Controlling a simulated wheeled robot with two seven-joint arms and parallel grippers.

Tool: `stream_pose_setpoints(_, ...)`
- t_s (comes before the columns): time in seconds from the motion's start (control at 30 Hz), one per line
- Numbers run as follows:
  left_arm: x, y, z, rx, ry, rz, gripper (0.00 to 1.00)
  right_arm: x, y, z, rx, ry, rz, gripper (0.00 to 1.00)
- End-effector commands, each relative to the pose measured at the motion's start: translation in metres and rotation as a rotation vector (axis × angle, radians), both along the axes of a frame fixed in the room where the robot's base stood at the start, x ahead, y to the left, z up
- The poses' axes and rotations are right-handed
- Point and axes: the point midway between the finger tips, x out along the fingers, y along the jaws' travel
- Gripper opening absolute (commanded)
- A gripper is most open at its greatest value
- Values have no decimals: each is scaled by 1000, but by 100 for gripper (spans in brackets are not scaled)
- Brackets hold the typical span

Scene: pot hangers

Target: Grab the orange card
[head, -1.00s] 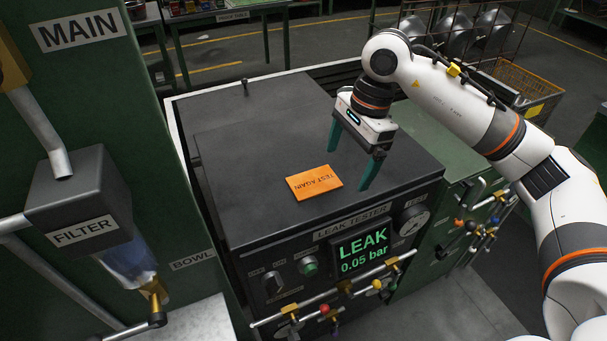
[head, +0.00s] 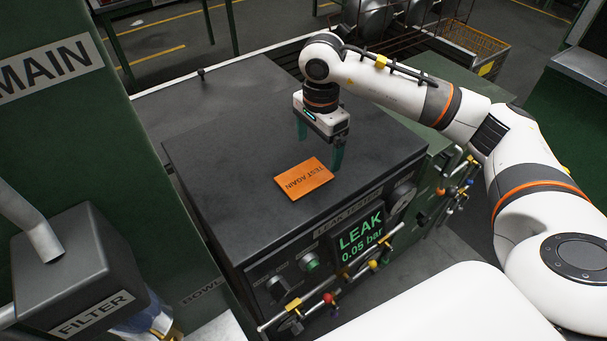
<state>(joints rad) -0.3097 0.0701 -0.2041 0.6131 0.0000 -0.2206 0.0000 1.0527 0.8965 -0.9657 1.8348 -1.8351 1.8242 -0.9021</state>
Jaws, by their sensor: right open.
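Nothing is between the fingers. My left gripper is not in view.
The tester's front has a green LEAK 0.05 bar display (head: 359,235), knobs and a valve rail (head: 340,292). A green cabinet with a FILTER housing (head: 75,270) stands at the left. A wire basket (head: 470,42) is behind. The tester's top is otherwise clear.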

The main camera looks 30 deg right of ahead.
Motion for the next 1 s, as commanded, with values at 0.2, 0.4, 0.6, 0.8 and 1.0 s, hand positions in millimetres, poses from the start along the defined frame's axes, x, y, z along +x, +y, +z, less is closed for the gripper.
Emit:
stream_pose_setpoints(0.2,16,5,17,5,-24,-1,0,-7,0,-31,-1,6,0,94)
stream_pose_setpoints(0.4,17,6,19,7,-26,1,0,-6,0,-47,1,1,1,94)
stream_pose_setpoints(0.6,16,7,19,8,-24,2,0,-6,0,-47,1,0,1,94)
stream_pose_setpoints(0.8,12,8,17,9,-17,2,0,-6,0,-48,1,0,1,94)
stream_pose_setpoints(1.0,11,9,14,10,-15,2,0,-6,0,-50,0,0,0,94)
